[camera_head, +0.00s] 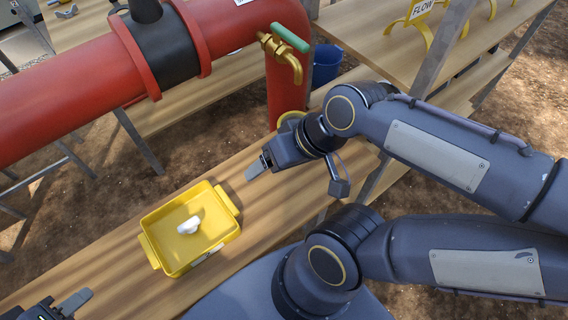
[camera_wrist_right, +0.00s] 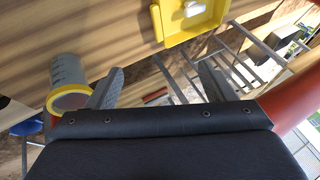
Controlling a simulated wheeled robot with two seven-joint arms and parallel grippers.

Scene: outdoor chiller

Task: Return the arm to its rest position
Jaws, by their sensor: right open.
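My right gripper (camera_head: 257,168) is above the wooden bench, right of the yellow tray, with its arm reaching in from the right. In the right wrist view its two fingers (camera_wrist_right: 160,86) are spread apart with nothing between them. My left gripper (camera_head: 62,305) is cut off at the bottom left corner; one grey finger shows clearly, but its opening cannot be judged. A yellow tray (camera_head: 167,262) with side handles rests on the bench and holds a small white object (camera_head: 189,226). The tray also shows at the top of the right wrist view (camera_wrist_right: 172,30).
A red pipe (camera_head: 60,98) with a green-handled brass valve (camera_head: 281,53) stands behind the bench (camera_head: 262,218). A grey cylinder with a yellow rim (camera_wrist_right: 67,72) is near my right gripper. A blue bucket (camera_head: 327,66) and a shelf frame (camera_head: 440,50) are beyond.

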